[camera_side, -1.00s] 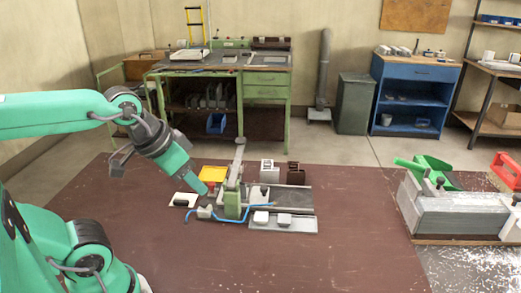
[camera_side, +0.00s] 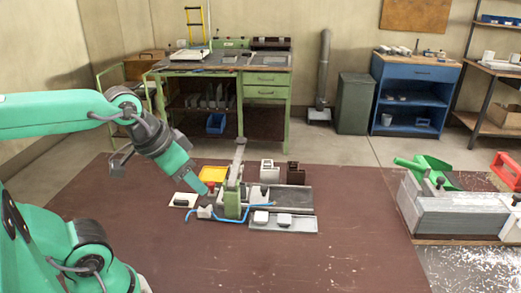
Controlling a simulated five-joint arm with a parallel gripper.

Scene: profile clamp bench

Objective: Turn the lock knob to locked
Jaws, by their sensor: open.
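The clamp fixture has a green post (camera_side: 232,204) with a grey lever (camera_side: 239,152) standing raised above it. Its grey base rail (camera_side: 292,195) runs to the right. My gripper (camera_side: 204,191) points down and right, its tip just left of the green post. A small dark and red part (camera_side: 211,187) shows right at the tip; it may be the lock knob, but it is too small to tell its setting or whether my gripper touches it. My fingers are hard to make out; nothing is visibly held.
A yellow tray (camera_side: 214,173) lies behind the gripper tip. A white plate with a dark piece (camera_side: 183,200) lies to the left. The brown mat's front (camera_side: 300,262) is clear.

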